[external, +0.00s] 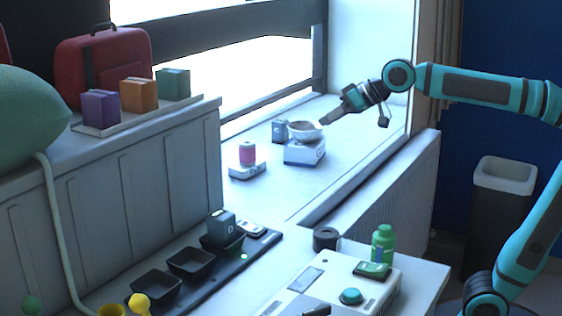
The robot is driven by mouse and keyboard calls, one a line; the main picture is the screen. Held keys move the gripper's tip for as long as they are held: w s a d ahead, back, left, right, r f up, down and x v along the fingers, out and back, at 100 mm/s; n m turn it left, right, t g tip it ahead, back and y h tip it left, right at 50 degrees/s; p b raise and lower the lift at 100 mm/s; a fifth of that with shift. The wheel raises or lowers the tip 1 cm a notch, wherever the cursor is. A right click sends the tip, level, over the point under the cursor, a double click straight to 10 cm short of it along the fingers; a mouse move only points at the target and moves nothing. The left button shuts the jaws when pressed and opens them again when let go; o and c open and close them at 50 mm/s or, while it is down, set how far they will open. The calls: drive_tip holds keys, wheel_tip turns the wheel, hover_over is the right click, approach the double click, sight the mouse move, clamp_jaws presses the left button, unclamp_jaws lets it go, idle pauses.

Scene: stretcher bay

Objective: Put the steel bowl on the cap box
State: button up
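The steel bowl (304,132) is on the window sill side of the bay, upright, directly over the white box that looks like the cap box (304,154). Its base appears to rest on the box top, though a small gap cannot be ruled out. My gripper (330,117) reaches in from the right, with its tip at the bowl's right rim. The fingers are small and seen edge-on, so I cannot tell whether they grip the rim or stand open beside it.
A dark grey box (280,131) stands close behind the bowl's left side. A pink jar (247,153) on a small white box (247,171) stands further left. The sill's right part is clear. A black bin (498,205) stands on the right.

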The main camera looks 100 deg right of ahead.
drive_tip(key=s+a+f+n+t+y, duration=0.1)
drive_tip(key=s+a+n+t+y, duration=0.1)
drive_tip(key=a, duration=0.9)
drive_tip(key=s+a+f+n+t+y, duration=0.1)
drive_tip(key=s+a+n+t, duration=0.4)
drive_tip(key=a, duration=0.7)
drive_tip(key=s+n+y, duration=0.1)
drive_tip(key=s+n, duration=0.1)
drive_tip(key=s, duration=0.2)
drive_tip(key=shift+s+a+f+t+y, duration=0.3)
